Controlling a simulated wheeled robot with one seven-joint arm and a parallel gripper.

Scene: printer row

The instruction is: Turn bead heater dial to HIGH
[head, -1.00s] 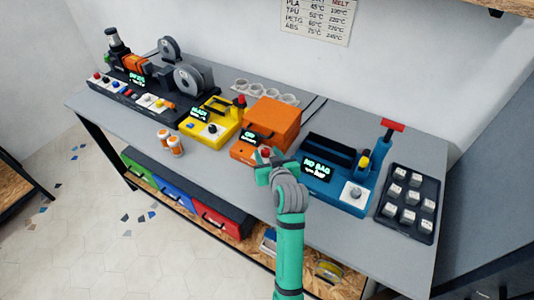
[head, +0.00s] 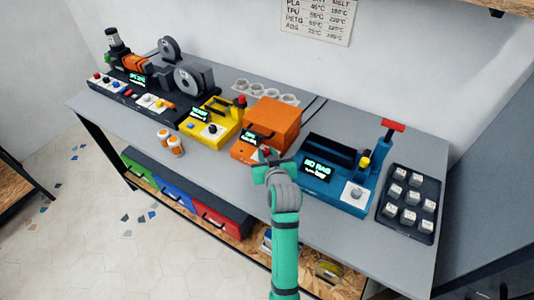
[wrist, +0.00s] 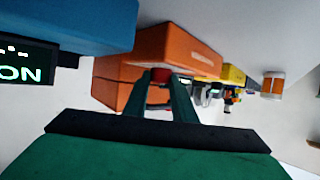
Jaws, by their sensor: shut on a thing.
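The orange machine (head: 274,119), which I take to be the bead heater, stands mid-bench with a small dark display (head: 250,136) on its front. Its red dial (head: 265,151) is on the lower front and is partly hidden by my gripper (head: 263,163). In the wrist view the orange machine (wrist: 190,50) is ahead, and the red dial (wrist: 160,74) sits between the tips of my two green fingers. My gripper (wrist: 161,84) is shut on the dial. The dial's markings and pointer cannot be read.
A blue machine (head: 318,189) with a "NO BAG" display stands close on the right, beside a dark tray of blocks (head: 407,231). A yellow machine (head: 216,115) is on the left. Two orange-and-white jars (head: 175,146) stand near the front edge. The bench front is otherwise clear.

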